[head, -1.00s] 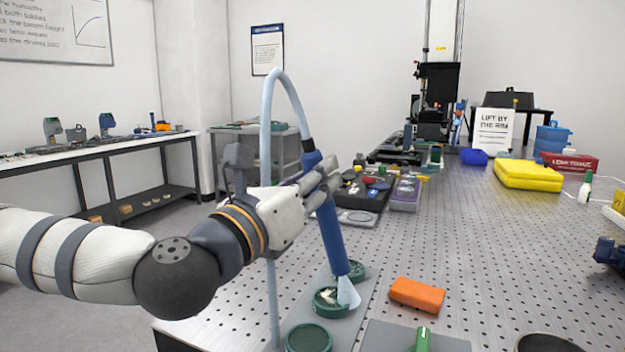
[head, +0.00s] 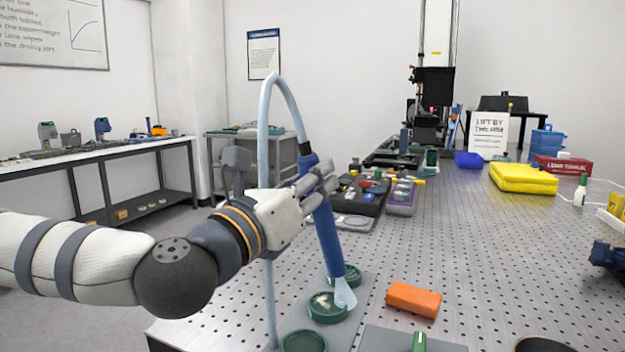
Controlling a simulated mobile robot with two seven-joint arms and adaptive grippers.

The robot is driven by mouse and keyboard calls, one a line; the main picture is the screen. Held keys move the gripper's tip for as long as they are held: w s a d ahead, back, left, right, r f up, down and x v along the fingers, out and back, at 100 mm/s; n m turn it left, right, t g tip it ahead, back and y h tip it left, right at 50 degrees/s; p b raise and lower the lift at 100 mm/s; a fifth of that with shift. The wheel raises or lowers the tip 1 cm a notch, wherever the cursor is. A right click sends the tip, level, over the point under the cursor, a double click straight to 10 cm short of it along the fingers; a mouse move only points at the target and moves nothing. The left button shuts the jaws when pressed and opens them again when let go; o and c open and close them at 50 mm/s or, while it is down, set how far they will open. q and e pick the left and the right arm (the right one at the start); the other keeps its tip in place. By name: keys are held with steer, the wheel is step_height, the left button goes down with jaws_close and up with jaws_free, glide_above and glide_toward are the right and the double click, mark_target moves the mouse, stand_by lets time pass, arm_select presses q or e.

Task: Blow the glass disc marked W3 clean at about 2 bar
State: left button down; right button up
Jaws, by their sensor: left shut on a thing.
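My left gripper (head: 318,192) is shut on a blue air wand (head: 328,232), which slants down to the right. A pale blue hose (head: 264,130) loops up from the wand and hangs down behind my wrist. A pale, see-through cone (head: 344,294) shows at the wand's lower end, over the right side of a green round holder (head: 326,317). A pale patch shows inside that holder. Another green holder (head: 353,274) stands behind it and a third (head: 303,342) in front. No W3 mark is readable, and I cannot tell which holder bears it.
An orange block (head: 414,299) lies right of the holders on the perforated table (head: 480,250). A dark parts tray (head: 362,203) stands behind. A yellow cloth stack (head: 523,178) and a red box (head: 563,169) are at back right. The table's middle right is clear.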

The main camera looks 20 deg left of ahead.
arm_select(q)
steer(key=shift+a, duration=1.15)
arm_select(e)
steer(key=shift+w+r, duration=0.1)
arm_select(q)
steer(key=shift+s+r, duration=0.1)
steer(key=shift+s, duration=0.05)
steer(key=shift+s+p, duration=0.4)
steer(key=shift+s, duration=0.65)
arm_select(e)
steer(key=shift+w+r, duration=0.4)
steer(key=shift+w, duration=0.05)
arm_select(q)
steer(key=shift+w+d, duration=0.1)
steer(key=shift+w, duration=0.05)
steer(key=shift+w+d, duration=0.45)
steer(key=shift+d, duration=0.05)
arm_select(e)
steer(key=shift+s+f, duration=0.15)
steer(key=shift+s, duration=0.05)
